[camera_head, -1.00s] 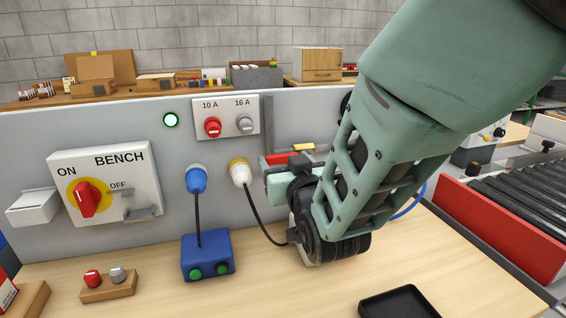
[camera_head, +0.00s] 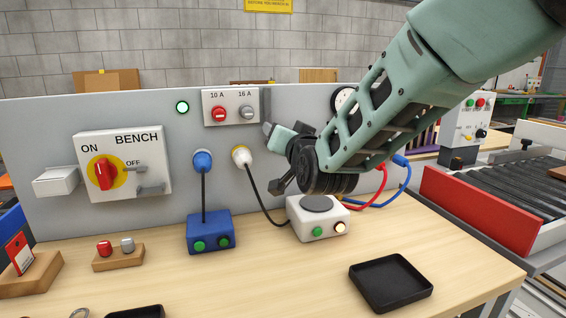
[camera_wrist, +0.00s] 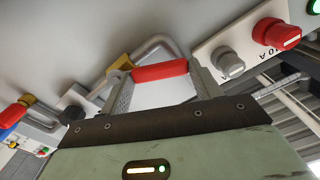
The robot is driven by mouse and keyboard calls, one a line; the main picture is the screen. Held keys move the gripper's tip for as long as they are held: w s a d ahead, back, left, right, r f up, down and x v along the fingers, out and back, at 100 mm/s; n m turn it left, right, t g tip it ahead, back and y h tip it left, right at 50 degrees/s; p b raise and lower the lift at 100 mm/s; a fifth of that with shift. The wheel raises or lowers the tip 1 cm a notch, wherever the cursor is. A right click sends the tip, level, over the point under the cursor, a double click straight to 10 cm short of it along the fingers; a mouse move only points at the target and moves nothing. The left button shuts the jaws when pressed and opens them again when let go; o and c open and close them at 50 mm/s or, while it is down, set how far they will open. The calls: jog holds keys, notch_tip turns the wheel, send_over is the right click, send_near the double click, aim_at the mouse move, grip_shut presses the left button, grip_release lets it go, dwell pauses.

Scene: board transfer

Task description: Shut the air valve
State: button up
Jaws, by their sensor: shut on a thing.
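The air valve's red lever (camera_wrist: 160,72) lies between the fingertips of my gripper (camera_wrist: 163,84) in the wrist view, and the gripper is shut on it. The valve's yellow body (camera_wrist: 119,66) shows just beyond the left finger, on a bent grey pipe (camera_wrist: 158,42) along the panel. In the head view my gripper (camera_head: 270,131) is at the panel, right of the socket plate. The lever and valve body are hidden behind my gripper there, so I cannot tell the lever's angle to the pipe from that view.
The socket plate with red and grey knobs (camera_head: 232,107) is close left of my gripper. A white plug (camera_head: 242,156) and a white box (camera_head: 319,218) are below. Red and blue hoses (camera_head: 402,180) run at the right. A black tray (camera_head: 390,283) lies on the bench.

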jog(key=w+d+r+m+b, duration=0.1)
jog(key=d+r+m+b, duration=0.2)
jog(key=m+b, duration=1)
jog(key=shift+w+d+b, duration=0.25)
jog(key=shift+d+b, duration=0.8)
jog(key=shift+b, duration=0.05)
jog(key=o, duration=1.4)
jog(key=v, duration=1.7)
jog(key=shift+s, duration=0.2)
